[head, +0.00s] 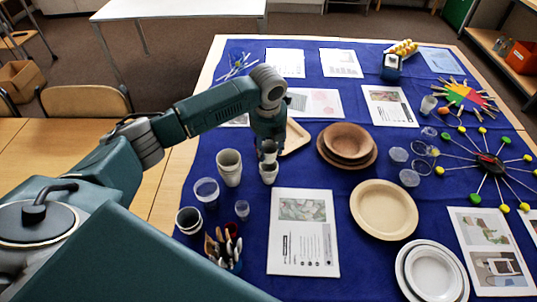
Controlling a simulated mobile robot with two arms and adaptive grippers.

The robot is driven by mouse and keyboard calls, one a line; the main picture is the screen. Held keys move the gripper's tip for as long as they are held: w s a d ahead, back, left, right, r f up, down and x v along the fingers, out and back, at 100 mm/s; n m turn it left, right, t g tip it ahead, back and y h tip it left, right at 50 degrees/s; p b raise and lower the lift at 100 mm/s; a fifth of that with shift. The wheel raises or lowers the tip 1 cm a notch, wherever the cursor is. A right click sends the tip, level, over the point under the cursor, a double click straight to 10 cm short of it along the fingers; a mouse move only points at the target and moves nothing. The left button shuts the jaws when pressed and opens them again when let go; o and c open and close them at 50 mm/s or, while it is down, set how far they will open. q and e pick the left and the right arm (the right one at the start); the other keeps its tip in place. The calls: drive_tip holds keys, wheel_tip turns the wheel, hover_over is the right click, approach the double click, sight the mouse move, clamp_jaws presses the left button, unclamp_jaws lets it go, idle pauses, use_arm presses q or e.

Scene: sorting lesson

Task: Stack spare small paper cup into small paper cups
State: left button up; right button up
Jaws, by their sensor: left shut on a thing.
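My left gripper (268,142) comes down from above and is shut on a small pale paper cup (269,153). Directly below it stand the small paper cups (269,174), white and upright on the blue cloth. The held cup is in line with them and overlaps their rim in the head view. I cannot tell whether it sits inside them or just above. The gripper hides part of the held cup. My right gripper is not in view.
Larger paper cups (229,168) stand stacked close to the left. A clear cup (206,191) and a cutlery holder (224,247) are nearer. Brown bowls (347,141) stand to the right, with a printed sheet (303,232) in front.

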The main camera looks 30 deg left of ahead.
sight(269, 157)
use_arm(q)
wheel_tip(269, 157, down, 4)
drive_tip(key=shift+s+r+p, duration=0.1)
drive_tip(key=shift+r+p, duration=0.05)
drive_tip(key=shift+p, duration=0.15)
drive_tip(key=shift+f, duration=0.35)
drive_tip(key=shift+f, duration=0.6)
drive_tip(key=o, duration=0.7)
drive_tip(key=shift+c, duration=0.2)
drive_tip(key=shift+r, duration=0.1)
drive_tip(key=shift+r, duration=0.3)
wheel_tip(269, 157, up, 12)
drive_tip(key=s+b, duration=0.1)
drive_tip(key=shift+s+d+r+b, duration=0.2)
drive_tip(key=shift+s+d+b, duration=0.1)
drive_tip(key=shift+d, duration=0.1)
